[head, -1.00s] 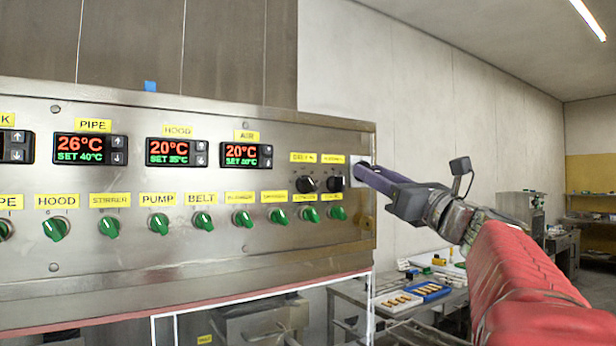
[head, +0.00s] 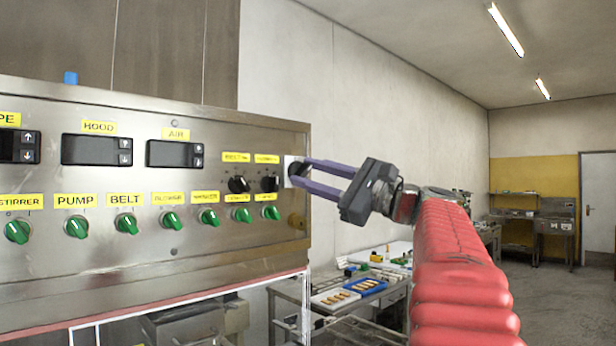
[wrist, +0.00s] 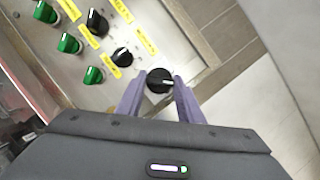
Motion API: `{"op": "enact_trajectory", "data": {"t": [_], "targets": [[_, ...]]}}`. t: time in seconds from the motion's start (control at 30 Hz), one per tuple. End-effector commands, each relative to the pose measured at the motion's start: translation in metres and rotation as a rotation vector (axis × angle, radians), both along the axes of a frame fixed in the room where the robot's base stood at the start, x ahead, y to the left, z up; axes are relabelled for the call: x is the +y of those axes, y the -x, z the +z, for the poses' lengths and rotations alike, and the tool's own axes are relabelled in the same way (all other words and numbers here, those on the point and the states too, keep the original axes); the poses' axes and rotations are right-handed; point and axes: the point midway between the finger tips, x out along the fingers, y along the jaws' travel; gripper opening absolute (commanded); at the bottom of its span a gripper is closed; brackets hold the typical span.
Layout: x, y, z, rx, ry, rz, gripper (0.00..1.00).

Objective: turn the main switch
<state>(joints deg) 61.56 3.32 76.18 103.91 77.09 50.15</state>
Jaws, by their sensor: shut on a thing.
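The main switch is a black round knob (head: 298,168) on a pale plate at the right end of the steel control panel (head: 150,255). My gripper (head: 299,170) reaches it from the right with its purple fingers. My gripper is shut on the knob. The displays (head: 97,150) on the panel are dark.
Two smaller black knobs (head: 238,184) and a row of green knobs (head: 126,222) lie left of the switch. A table with trays (head: 335,298) stands behind. Right of the panel is open room.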

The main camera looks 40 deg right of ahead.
Motion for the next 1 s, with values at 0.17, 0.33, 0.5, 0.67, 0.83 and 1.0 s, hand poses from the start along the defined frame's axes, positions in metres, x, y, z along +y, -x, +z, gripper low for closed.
{"op": "enact_trajectory", "data": {"t": [0.17, 0.33, 0.5, 0.67, 0.83, 1.0], "targets": [[0.0007, -0.0004, 0.0005, -0.003, 0.173, 0.006, 0.11], [0.0005, -0.0005, 0.0012, -0.008, 0.334, 0.006, 0.11], [0.0002, -0.0005, 0.0018, -0.011, 0.492, 0.007, 0.11], [0.0001, -0.0005, 0.0023, -0.014, 0.621, 0.007, 0.11], [0.0003, -0.0004, 0.0027, -0.017, 0.722, 0.008, 0.11], [0.0002, -0.0006, 0.0025, -0.018, 0.778, 0.009, 0.11]]}}
